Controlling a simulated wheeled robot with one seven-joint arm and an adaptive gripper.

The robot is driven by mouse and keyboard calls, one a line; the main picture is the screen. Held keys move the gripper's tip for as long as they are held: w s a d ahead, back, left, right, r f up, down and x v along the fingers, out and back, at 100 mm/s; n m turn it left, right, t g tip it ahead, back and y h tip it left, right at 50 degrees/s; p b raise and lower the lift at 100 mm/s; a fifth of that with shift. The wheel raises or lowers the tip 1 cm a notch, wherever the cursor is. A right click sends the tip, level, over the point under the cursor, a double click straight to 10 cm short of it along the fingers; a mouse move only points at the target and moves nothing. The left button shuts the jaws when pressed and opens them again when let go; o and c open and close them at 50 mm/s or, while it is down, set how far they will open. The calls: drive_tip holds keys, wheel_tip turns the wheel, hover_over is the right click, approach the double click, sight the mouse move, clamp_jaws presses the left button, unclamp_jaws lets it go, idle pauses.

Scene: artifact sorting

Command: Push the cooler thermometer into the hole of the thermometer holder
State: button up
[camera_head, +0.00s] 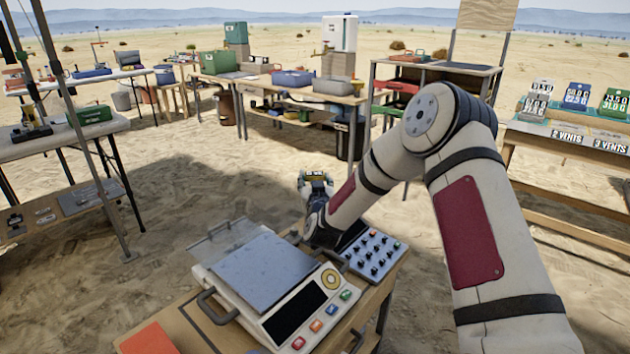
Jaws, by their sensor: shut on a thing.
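My gripper (316,188) is small in the head view, at the far end of my arm, beyond the near table's back edge. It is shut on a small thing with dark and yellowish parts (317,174). I cannot tell from this view whether that thing is the cooler thermometer. My forearm and wrist come down from the upper right and hide part of the area around the gripper. I cannot make out the thermometer holder or its hole.
The near table holds a scale (268,272) with buttons, a pale panel with several dark knobs (374,255) and an orange sheet (149,339). Other tables with cases (219,62) stand behind. A sign table (577,133) is at right. Sandy floor (215,170) lies open between.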

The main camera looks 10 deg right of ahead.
drive_tip(key=shift+f+b, duration=1.1)
drive_tip(key=shift+f, duration=0.25)
drive_tip(key=shift+r, duration=0.15)
drive_tip(key=shift+r+p, duration=0.5)
drive_tip(key=shift+r, duration=0.45)
drive_tip(key=shift+b, duration=0.75)
idle(1.4)
drive_tip(key=shift+f+b, duration=1.05)
drive_tip(key=shift+f, duration=0.1)
drive_tip(key=o, duration=1.3)
drive_tip(key=shift+r, duration=0.1)
